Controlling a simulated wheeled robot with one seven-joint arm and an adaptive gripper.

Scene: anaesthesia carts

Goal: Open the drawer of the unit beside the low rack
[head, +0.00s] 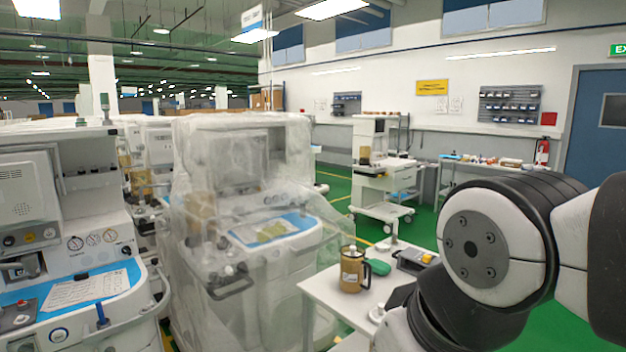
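A white wheeled unit (387,183) stands at the back, right of centre, on the green floor. It has a worktop and a pale body below; whether its drawer fronts are shut is too small to tell. A low rack-like table (447,165) with a blue edge and small items on top stands to its right, partly hidden by my arm. I cannot tell for sure which unit and rack the task names. My arm fills the right foreground. My gripper is out of view.
A plastic-wrapped anaesthesia cart (240,150) and an uncovered cart (95,250) stand close at left. A white table (325,288) in front bears a brown mug (353,270), a green item (377,267) and a dark device (412,260). Green floor shows beyond.

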